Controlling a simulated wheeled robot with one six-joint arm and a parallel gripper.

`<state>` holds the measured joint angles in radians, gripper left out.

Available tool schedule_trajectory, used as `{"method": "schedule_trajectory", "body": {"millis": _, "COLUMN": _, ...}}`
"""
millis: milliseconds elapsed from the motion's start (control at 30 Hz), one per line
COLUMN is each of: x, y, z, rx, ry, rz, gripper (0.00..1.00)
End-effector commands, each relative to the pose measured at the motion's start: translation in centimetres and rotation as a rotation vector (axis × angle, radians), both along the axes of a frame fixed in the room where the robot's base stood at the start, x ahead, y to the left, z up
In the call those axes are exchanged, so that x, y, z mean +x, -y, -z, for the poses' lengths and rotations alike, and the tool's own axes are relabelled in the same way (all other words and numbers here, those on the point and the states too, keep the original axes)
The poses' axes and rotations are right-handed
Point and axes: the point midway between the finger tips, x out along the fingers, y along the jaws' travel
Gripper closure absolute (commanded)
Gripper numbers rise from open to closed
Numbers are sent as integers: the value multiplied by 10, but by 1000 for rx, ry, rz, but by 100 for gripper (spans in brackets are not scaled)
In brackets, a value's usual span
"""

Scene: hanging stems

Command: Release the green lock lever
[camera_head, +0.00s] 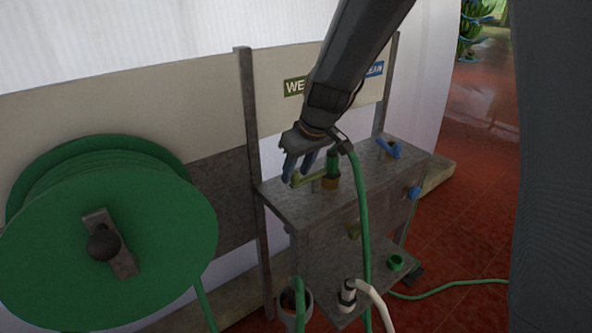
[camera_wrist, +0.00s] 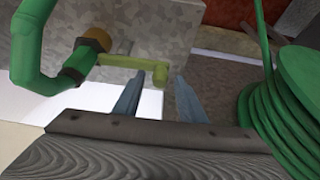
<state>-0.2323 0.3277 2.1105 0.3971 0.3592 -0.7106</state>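The green lock lever (camera_head: 313,177) is a yellow-green bar with a knobbed end, on top of a grey metal box. It joins a brass collar (camera_head: 331,183) below a green hose fitting. In the wrist view the lever (camera_wrist: 128,62) points from the collar toward my fingers. My gripper (camera_head: 296,175) is over the lever's free end with fingers pointing down. In the wrist view my gripper (camera_wrist: 160,77) is open, with a clear gap between its two blue-grey fingers. The knobbed end shows between the fingertips; I cannot tell whether they touch it.
The grey box (camera_head: 280,204) also carries a blue lever (camera_head: 389,148) and a blue knob (camera_head: 413,192). A green hose (camera_head: 362,230) hangs from the fitting close beside my gripper. A large green hose reel (camera_head: 60,255) stands at left. A post (camera_head: 252,150) rises behind the box.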

Motion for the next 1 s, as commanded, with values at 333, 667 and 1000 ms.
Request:
{"method": "schedule_trajectory", "body": {"millis": 333, "x": 1, "y": -1, "z": 4, "rx": -1, "ry": 1, "rz": 0, "gripper": 62}}
{"method": "schedule_trajectory", "body": {"millis": 667, "x": 1, "y": -1, "z": 4, "rx": 0, "ry": 0, "rz": 0, "gripper": 100}}
{"method": "schedule_trajectory", "body": {"millis": 1000, "x": -2, "y": -8, "z": 5, "rx": 0, "ry": 2, "rz": -40, "gripper": 100}}
